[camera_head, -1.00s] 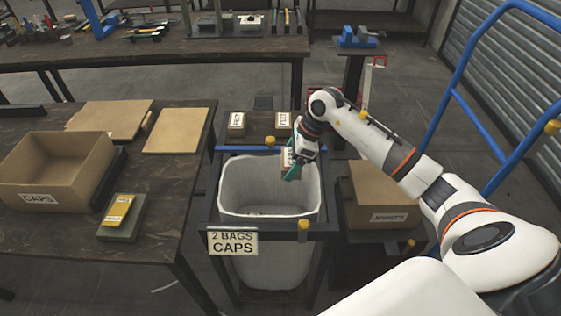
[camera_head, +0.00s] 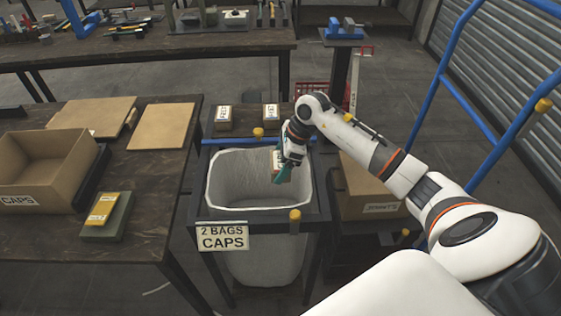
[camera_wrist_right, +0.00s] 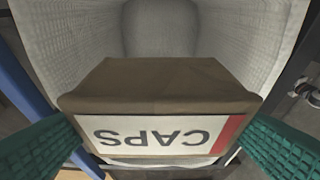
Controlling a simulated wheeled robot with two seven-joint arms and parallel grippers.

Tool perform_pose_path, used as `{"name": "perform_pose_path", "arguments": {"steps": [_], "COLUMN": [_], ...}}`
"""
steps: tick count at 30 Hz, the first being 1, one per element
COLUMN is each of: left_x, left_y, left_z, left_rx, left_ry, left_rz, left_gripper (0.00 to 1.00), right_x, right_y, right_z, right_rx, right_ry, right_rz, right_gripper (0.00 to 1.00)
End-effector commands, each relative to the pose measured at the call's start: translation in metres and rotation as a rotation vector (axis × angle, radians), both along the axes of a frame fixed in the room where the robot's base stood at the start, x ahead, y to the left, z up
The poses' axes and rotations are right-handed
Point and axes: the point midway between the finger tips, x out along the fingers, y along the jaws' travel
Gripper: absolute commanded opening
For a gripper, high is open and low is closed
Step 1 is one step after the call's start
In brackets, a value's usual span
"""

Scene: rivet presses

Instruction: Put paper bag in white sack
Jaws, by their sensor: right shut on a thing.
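The paper bag (camera_wrist_right: 165,82) is brown with a white and red CAPS label, upside down in the right wrist view. It also shows small in the head view (camera_head: 277,160). My right gripper (camera_head: 281,172) is shut on it, with a green finger at each side in the wrist view. It holds the bag over the right part of the white sack's mouth. The white sack (camera_head: 235,178) hangs open in a dark frame, and its pale inside shows behind the bag in the wrist view. The sack's bottom is mostly hidden. My left gripper is out of view.
A "2 BAGS CAPS" sign (camera_head: 222,236) is on the frame's front. Yellow-topped posts (camera_head: 295,215) and a blue bar edge the frame. A CAPS carton (camera_head: 38,170) stands on the left table; another carton (camera_head: 365,190) stands right of the sack.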

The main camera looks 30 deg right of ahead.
Motion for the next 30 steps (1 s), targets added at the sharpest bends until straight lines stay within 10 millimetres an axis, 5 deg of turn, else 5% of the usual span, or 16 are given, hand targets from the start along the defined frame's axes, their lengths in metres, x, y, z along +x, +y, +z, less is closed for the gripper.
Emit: {"name": "perform_pose_path", "arguments": {"steps": [4,14,30], "left_x": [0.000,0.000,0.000], "left_y": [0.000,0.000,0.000], "left_z": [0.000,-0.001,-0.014], "left_rx": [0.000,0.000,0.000], "left_ry": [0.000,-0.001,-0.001], "left_rz": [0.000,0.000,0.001], "left_gripper": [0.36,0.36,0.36], "right_x": [0.000,-0.001,-0.021], "right_y": [0.000,-0.004,-0.036], "right_z": [0.001,0.007,0.100], "right_rx": [0.000,-0.003,-0.002], "right_ry": [-0.001,-0.001,-0.003], "right_rz": [0.000,-0.001,-0.001], "right_gripper": [1.00,1.00,1.00]}}
